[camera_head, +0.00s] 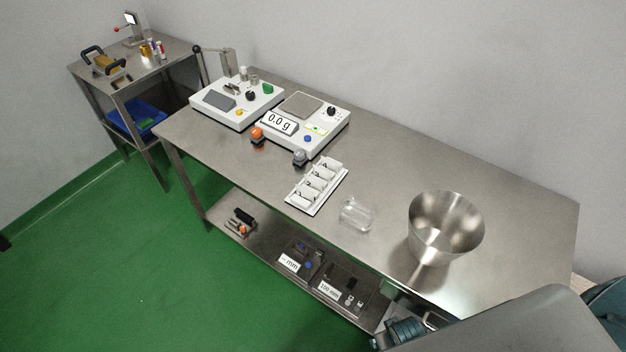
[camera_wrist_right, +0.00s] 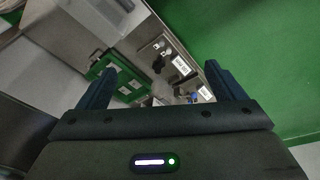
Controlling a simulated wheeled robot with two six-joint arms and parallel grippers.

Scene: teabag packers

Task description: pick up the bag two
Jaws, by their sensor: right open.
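Several small white bags sit in a row in a white rack (camera_head: 292,203) at the middle of the steel table. One of the middle bags (camera_head: 314,184) shows between its neighbours; I cannot tell which bag is bag two. My right gripper (camera_wrist_right: 168,84) is open and empty in the right wrist view, with its two dark fingers apart. That view looks toward the lower shelf and green floor, and no bag shows in it. My left gripper is not in view.
A clear container (camera_head: 357,214) and a large steel bowl (camera_head: 446,228) stand right of the rack. A scale reading 0.0 g (camera_head: 303,125), a white control box (camera_head: 236,104), an orange-topped knob (camera_head: 257,135) and a grey one (camera_head: 299,157) stand behind and left.

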